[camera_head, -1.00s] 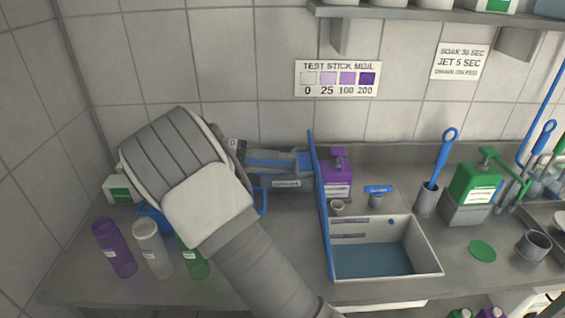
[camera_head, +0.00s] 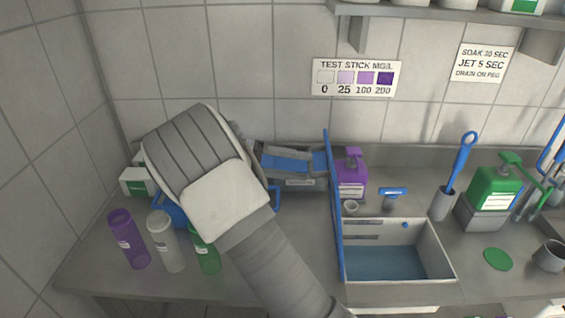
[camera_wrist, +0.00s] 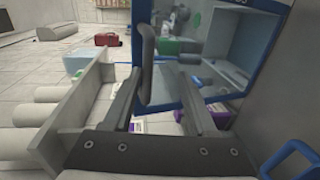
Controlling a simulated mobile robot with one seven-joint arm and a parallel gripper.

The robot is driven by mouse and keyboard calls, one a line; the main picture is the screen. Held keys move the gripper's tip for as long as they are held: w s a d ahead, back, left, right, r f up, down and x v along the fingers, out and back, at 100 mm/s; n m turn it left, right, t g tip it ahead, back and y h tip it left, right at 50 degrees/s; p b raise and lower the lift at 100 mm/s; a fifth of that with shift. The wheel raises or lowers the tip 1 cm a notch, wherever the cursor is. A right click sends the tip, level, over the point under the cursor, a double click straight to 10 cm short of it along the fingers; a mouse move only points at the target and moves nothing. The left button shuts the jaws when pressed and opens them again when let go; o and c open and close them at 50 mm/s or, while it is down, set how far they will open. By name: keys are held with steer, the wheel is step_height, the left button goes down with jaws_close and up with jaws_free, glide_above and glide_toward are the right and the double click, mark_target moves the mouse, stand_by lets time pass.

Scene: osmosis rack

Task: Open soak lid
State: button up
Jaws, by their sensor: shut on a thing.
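The soak lid is a thin blue panel (camera_head: 334,205) that stands upright along the left edge of the grey soak basin (camera_head: 447,262), seen nearly edge-on. The basin is uncovered, with blue-grey liquid inside. In the wrist view the lid shows as a blue frame (camera_wrist: 138,32) around a see-through pane. A dark upright handle (camera_wrist: 149,50) on its near face lies between the fingers of my gripper (camera_wrist: 160,84), which is shut on it. In the head view my wrist is left of the lid and largely hides the gripper.
Purple (camera_head: 130,240), clear (camera_head: 165,245) and green (camera_head: 206,255) bottles stand at front left. A purple pump bottle (camera_head: 352,182) is behind the lid. A blue-handled brush (camera_head: 461,160) and green pump bottle (camera_head: 495,188) stand right. A green disc (camera_head: 498,259) lies right of the basin.

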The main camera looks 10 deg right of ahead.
steer(key=p+v, duration=1.1)
steer(key=v, duration=0.6)
steer(key=shift+w+a+r, duration=0.1)
steer(key=shift+r, duration=0.05)
stand_by(0.5)
